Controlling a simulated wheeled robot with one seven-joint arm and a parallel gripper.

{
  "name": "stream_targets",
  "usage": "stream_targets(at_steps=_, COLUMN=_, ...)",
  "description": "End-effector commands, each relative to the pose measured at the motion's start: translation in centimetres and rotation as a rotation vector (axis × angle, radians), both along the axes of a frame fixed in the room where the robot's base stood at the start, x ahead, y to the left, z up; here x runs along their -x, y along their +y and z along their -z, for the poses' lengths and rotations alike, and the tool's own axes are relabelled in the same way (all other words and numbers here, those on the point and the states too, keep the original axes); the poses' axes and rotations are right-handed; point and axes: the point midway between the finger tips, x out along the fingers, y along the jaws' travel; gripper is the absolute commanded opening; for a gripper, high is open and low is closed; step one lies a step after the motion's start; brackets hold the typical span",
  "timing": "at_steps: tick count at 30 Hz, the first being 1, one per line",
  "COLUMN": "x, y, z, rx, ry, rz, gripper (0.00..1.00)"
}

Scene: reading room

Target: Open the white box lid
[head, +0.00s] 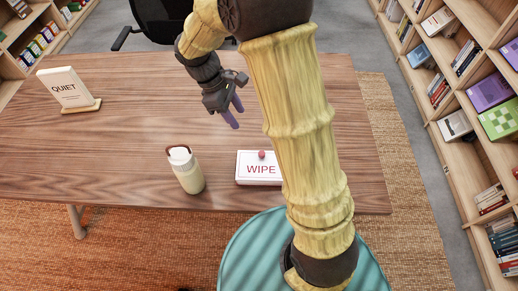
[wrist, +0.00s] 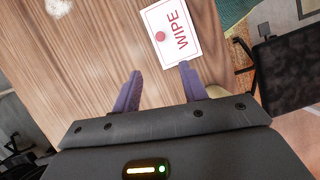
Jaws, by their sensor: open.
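The white box (head: 251,178) lies near the front edge of the wooden table. It has red "WIPE" lettering and a small red knob (head: 262,154) on its lid, which looks shut. My arm hides the box's right part in the head view. In the wrist view the white box (wrist: 184,51) lies beyond the fingertips, at the upper middle, with its knob (wrist: 160,36) showing. My gripper (head: 235,112) hangs above the table, behind the box and a little left of it, apart from it. Its purple fingers (wrist: 160,68) are spread and empty.
A cream bottle (head: 186,172) with a white and brown top stands left of the box. A "QUIET" sign (head: 66,88) stands at the table's far left. The table (head: 120,130) between them is clear. Bookshelves (head: 470,110) line the right side; a black chair (head: 160,25) stands behind.

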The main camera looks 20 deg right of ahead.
Motion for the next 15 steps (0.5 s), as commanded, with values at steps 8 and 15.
stream_targets(at_steps=8, x=0.7, y=-1.2, z=3.2, rx=0.002, ry=0.004, rz=0.001, gripper=0.43)
stream_targets(at_steps=15, x=1.5, y=-2.6, z=7.1, rx=0.001, ry=0.003, rz=0.002, gripper=0.43)
